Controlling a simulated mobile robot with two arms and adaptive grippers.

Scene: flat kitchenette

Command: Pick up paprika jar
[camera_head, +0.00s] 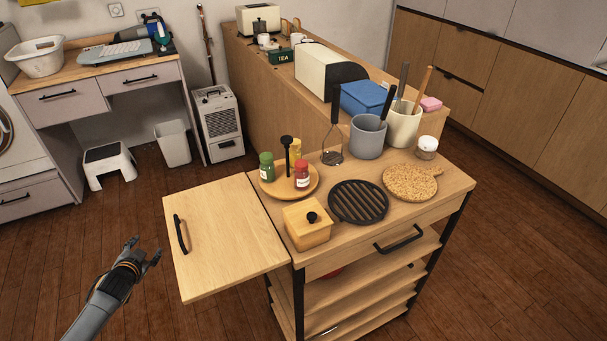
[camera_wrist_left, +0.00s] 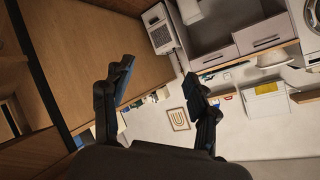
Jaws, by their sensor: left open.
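The paprika jar is most likely the small red jar (camera_head: 302,178) with a dark red lid, upright on a round wooden tray (camera_head: 273,190) on the cart. A green jar (camera_head: 266,167) and a yellow jar (camera_head: 296,149) share the tray, around its black centre post (camera_head: 287,150). Their labels are too small to read. My left gripper (camera_head: 147,249) is open and empty, over the floor left of the cart's wooden side leaf, well apart from the jars. In the left wrist view its fingers (camera_wrist_left: 158,72) are spread with nothing between them. My right gripper is not in view.
The side leaf (camera_head: 228,240) lies between my left gripper and the tray; it is bare except for a black handle (camera_head: 181,234). A lidded wooden box (camera_head: 307,225) stands in front of the tray, a black trivet (camera_head: 358,201) to the right, and a masher (camera_head: 333,140) behind.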

